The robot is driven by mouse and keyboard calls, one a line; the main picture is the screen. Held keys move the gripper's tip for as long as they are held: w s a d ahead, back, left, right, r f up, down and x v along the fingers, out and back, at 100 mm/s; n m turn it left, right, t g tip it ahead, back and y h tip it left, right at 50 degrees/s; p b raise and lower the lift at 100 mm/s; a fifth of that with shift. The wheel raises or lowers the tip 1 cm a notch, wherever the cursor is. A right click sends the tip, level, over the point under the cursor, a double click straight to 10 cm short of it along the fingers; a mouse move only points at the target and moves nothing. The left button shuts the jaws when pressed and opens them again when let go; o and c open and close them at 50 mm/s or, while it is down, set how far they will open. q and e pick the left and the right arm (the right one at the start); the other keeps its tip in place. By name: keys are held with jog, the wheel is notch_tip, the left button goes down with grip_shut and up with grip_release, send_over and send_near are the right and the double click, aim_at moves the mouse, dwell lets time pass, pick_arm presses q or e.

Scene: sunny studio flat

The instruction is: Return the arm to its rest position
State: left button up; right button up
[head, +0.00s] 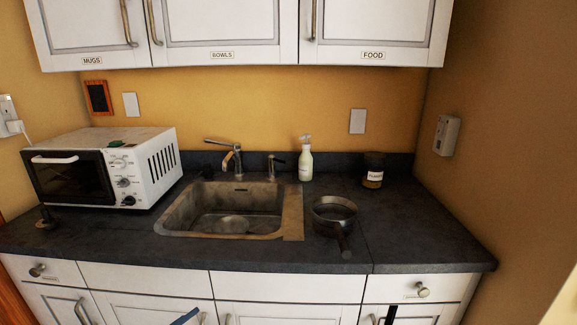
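Neither of my grippers can be made out in the head view. A small blue strip (186,317) and a dark narrow piece (390,316) show at the bottom edge, in front of the lower cabinets. Too little of them shows to tell what they are. No arm is seen over the counter.
A dark counter (110,235) holds a white microwave (150,165), a sink (235,208) with a tap (232,158), a soap bottle (305,163), a pan (335,213) and a dark jar (373,172). Wall cabinets (225,30) hang above. The counter's right end is clear.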

pick_arm(q)
jog(key=s+a+f+n+g+y+b, duration=0.15)
jog(key=s+f+n+y, duration=0.35)
jog(key=f, duration=0.7)
jog(key=s+a+f+n+g+y, duration=0.25)
jog(key=s+f, duration=0.45)
jog(key=f, duration=0.6)
jog(key=s+d+f+n+g, duration=0.1)
jog(key=s+d+f+g, duration=0.1)
jog(key=s, duration=0.7)
jog(key=s+d+f+n+g+y+b, duration=0.1)
jog(key=s+f+g, duration=0.2)
jog(key=s+f, duration=0.4)
jog(key=s+d+f+n+g, duration=0.1)
jog(key=s+d+f+g, duration=0.1)
jog(key=s, duration=0.9)
notch_tip(320, 180, down, 2)
jog(key=shift+s+d+f+g+b, duration=0.2)
jog(key=shift+d+g+b, duration=0.15)
jog(key=shift+g, duration=0.45)
